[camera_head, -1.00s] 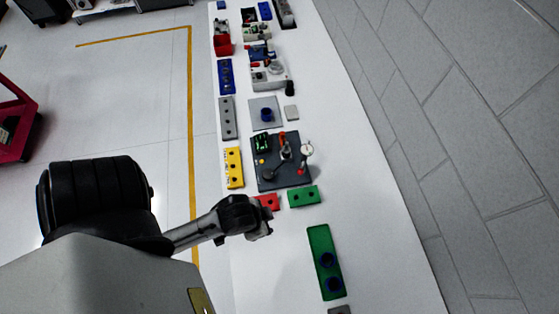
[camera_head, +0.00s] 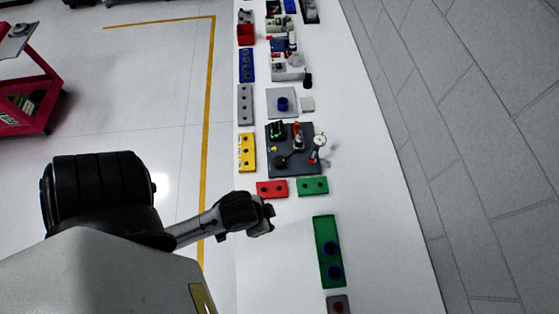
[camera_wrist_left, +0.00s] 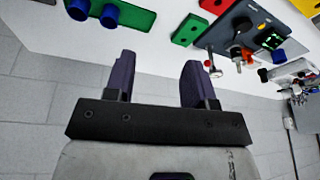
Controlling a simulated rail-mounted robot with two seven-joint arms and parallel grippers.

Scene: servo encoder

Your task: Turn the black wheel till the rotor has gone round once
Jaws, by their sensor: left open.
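A dark grey board (camera_head: 300,168) lies on the white bench in the head view, with a small round black wheel (camera_head: 280,161) on its near left part. A red and grey upright part (camera_head: 298,140) and a white round dial (camera_head: 320,140) stand on its right side. I cannot tell which part is the rotor. The board also shows at the upper right of the left wrist view (camera_wrist_left: 222,38). My left gripper (camera_head: 268,220) is open and empty, nearer than the board and apart from it. Its two dark fingers show in the wrist view (camera_wrist_left: 159,62).
A red block (camera_head: 272,189) and a green block (camera_head: 312,186) lie between my gripper and the board. A yellow block (camera_head: 247,152) is left of the board. A long green plate with blue rings (camera_head: 322,228) lies nearer right. Bare bench is right of the board.

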